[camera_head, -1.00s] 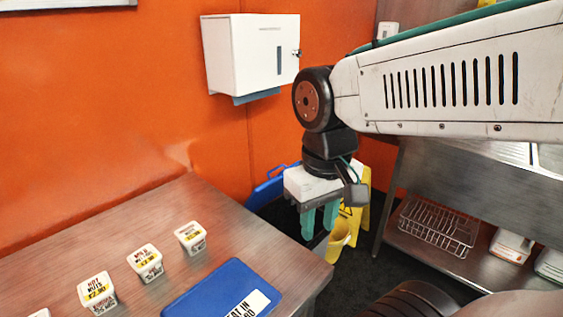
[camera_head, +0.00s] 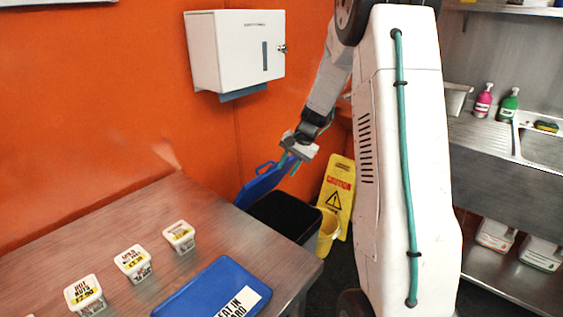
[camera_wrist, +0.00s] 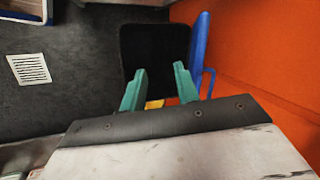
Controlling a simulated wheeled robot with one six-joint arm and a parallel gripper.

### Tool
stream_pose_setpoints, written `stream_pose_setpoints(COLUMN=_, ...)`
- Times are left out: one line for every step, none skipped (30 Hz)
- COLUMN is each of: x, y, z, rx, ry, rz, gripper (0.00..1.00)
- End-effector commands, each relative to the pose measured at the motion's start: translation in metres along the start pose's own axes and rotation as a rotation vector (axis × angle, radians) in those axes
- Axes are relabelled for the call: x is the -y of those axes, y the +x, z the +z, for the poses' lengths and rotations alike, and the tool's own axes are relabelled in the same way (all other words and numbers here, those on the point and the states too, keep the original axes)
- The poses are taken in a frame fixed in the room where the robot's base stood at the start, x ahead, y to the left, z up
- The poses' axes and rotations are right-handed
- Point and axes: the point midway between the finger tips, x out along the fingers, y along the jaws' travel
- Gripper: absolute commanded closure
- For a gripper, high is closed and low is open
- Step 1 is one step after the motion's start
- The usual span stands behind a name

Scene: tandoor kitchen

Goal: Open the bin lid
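The bin (camera_head: 285,216) is a dark box on the floor between the steel table and the orange wall. Its blue lid (camera_head: 258,186) stands raised on the wall side, and the black inside shows. In the wrist view the dark bin (camera_wrist: 153,50) lies beyond my fingers, with the upright blue lid (camera_wrist: 201,45) and its loop handle on the right. My gripper (camera_head: 290,160) is above the bin near the lid's top edge. In the wrist view my gripper (camera_wrist: 160,82) has its teal fingers apart with nothing held between them. Whether a finger touches the lid I cannot tell.
A steel table (camera_head: 225,228) with small tubs (camera_head: 132,263) and a blue board (camera_head: 212,290) is at left. A white dispenser (camera_head: 235,50) hangs on the wall. A sink counter (camera_head: 490,145) is at right.

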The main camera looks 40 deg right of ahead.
Motion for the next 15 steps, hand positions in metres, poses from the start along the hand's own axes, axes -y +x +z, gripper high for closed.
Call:
stream_pose_setpoints(x=-0.001, y=0.01, z=-0.026, rx=-0.029, ry=0.052, rz=-0.027, gripper=0.69)
stream_pose_setpoints(x=0.001, y=0.014, z=-0.04, rx=-0.05, ry=0.081, rz=-0.045, gripper=0.69)
stream_pose_setpoints(x=0.004, y=0.018, z=-0.057, rx=-0.08, ry=0.115, rz=-0.069, gripper=0.69)
stream_pose_setpoints(x=0.008, y=0.019, z=-0.07, rx=-0.106, ry=0.139, rz=-0.089, gripper=0.69)
stream_pose_setpoints(x=0.015, y=0.018, z=-0.083, rx=-0.137, ry=0.16, rz=-0.114, gripper=0.69)
stream_pose_setpoints(x=0.026, y=0.011, z=-0.096, rx=-0.177, ry=0.18, rz=-0.144, gripper=0.69)
stream_pose_setpoints(x=0.032, y=0.005, z=-0.102, rx=-0.199, ry=0.192, rz=-0.161, gripper=0.69)
stream_pose_setpoints(x=0.035, y=0.002, z=-0.106, rx=-0.218, ry=0.203, rz=-0.174, gripper=0.69)
stream_pose_setpoints(x=0.037, y=0.001, z=-0.11, rx=-0.233, ry=0.217, rz=-0.184, gripper=0.69)
stream_pose_setpoints(x=0.037, y=0.003, z=-0.111, rx=-0.238, ry=0.223, rz=-0.185, gripper=0.69)
stream_pose_setpoints(x=0.036, y=0.005, z=-0.112, rx=-0.242, ry=0.225, rz=-0.184, gripper=0.69)
stream_pose_setpoints(x=0.037, y=0.009, z=-0.114, rx=-0.243, ry=0.227, rz=-0.183, gripper=0.69)
stream_pose_setpoints(x=0.037, y=0.012, z=-0.114, rx=-0.242, ry=0.227, rz=-0.183, gripper=0.69)
stream_pose_setpoints(x=0.038, y=0.016, z=-0.115, rx=-0.241, ry=0.227, rz=-0.183, gripper=0.69)
stream_pose_setpoints(x=0.039, y=0.022, z=-0.116, rx=-0.24, ry=0.226, rz=-0.182, gripper=0.69)
